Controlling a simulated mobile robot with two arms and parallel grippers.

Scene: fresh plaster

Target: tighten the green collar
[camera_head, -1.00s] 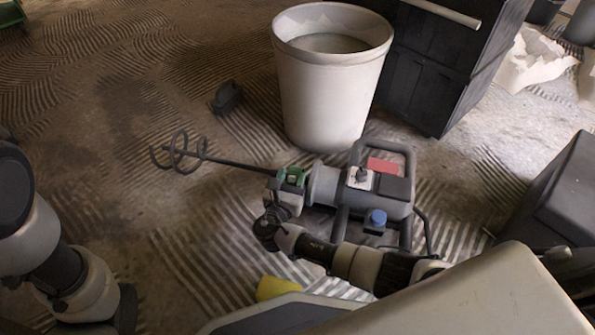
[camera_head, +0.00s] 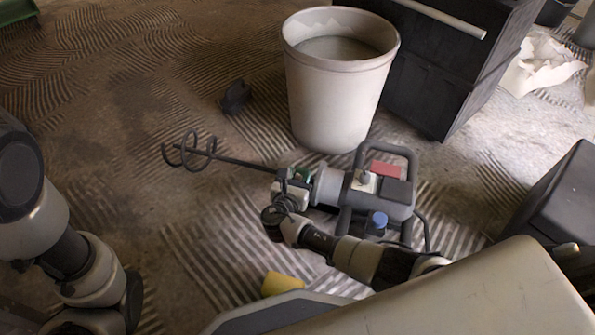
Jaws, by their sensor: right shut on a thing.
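A grey mixer drill (camera_head: 388,195) with a red label and a blue knob lies on the floor in the middle of the view. Its dark rod ends in a spiral paddle (camera_head: 187,153) that points left. The green collar (camera_head: 303,174) sits where the rod meets the mixer body and is mostly hidden by my right gripper (camera_head: 293,180). The right gripper is shut on the collar, its arm reaching in from the lower right. My left arm shows at the left edge, but its gripper is out of view.
A white bucket (camera_head: 336,100) with grey contents stands just behind the mixer. A dark cabinet (camera_head: 430,75) is beside it. A dark box (camera_head: 555,195) is at the right. A small black object (camera_head: 235,97) and a yellow object (camera_head: 281,284) lie on the floor. The floor at left is mostly clear.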

